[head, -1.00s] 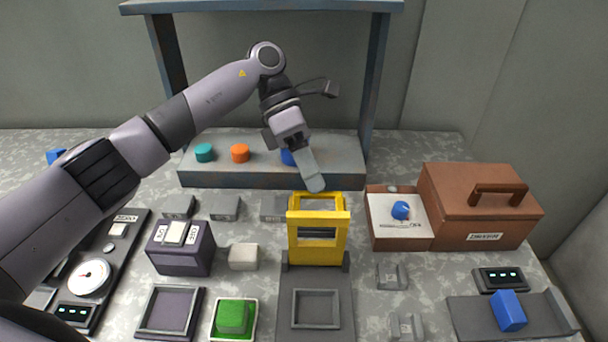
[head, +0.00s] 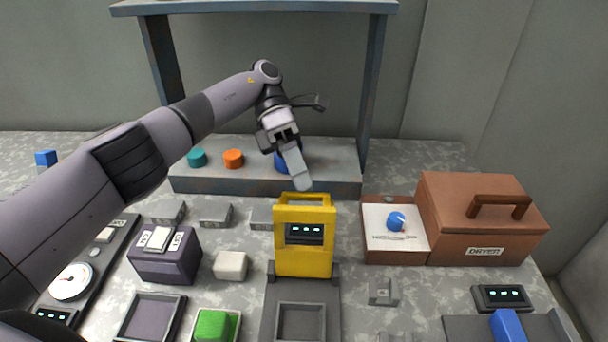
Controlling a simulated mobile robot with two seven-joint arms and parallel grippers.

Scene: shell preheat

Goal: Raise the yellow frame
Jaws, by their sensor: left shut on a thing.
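The yellow frame (head: 304,263) stands raised at the back end of a dark grey base (head: 275,310). A dark display with green lights (head: 305,231) shows through its window. My left gripper (head: 302,186) reaches down from the upper left and is shut on the frame's top bar. One pale finger shows, touching or just behind the bar; the exact contact is hidden. My right gripper is out of view.
A brown dryer box (head: 475,240) with a handle and a blue-knob panel (head: 396,242) stand to the right. A purple switch box (head: 164,258), a pale block (head: 231,265) and a green block (head: 215,327) are to the left. A blue-grey shelf (head: 265,185) stands behind.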

